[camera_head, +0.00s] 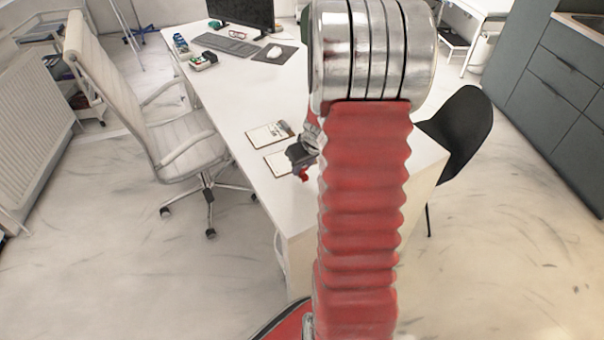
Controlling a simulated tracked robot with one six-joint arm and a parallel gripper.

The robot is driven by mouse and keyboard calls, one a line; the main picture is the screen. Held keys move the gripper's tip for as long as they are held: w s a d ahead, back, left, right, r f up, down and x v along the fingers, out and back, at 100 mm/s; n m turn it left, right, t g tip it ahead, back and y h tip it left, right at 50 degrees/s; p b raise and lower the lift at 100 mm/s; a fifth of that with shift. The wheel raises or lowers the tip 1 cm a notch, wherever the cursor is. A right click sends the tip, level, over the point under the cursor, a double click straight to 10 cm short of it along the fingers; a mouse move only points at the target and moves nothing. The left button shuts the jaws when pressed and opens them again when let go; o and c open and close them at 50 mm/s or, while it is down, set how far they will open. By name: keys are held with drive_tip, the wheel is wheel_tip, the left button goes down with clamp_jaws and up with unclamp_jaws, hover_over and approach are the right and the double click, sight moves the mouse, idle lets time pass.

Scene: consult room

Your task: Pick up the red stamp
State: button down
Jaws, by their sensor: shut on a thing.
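My gripper (301,165) is above the near part of the white desk (225,92), just left of my red arm, which hides part of it. It is shut on the red stamp (304,177), a small red piece showing just below the jaws. The stamp looks close above the desk top; I cannot tell whether it touches it. Two clipboards with paper lie beside the gripper: one (268,133) behind it and one (276,162) to its left, partly covered by the gripper.
A monitor (240,12), keyboard (226,43), mouse (274,51) and small items (203,60) are at the desk's far end. A white office chair (185,150) stands left, a black chair (462,125) right. The desk's middle is clear.

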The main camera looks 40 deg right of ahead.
wheel_tip(320, 180, up, 6)
idle(0.6)
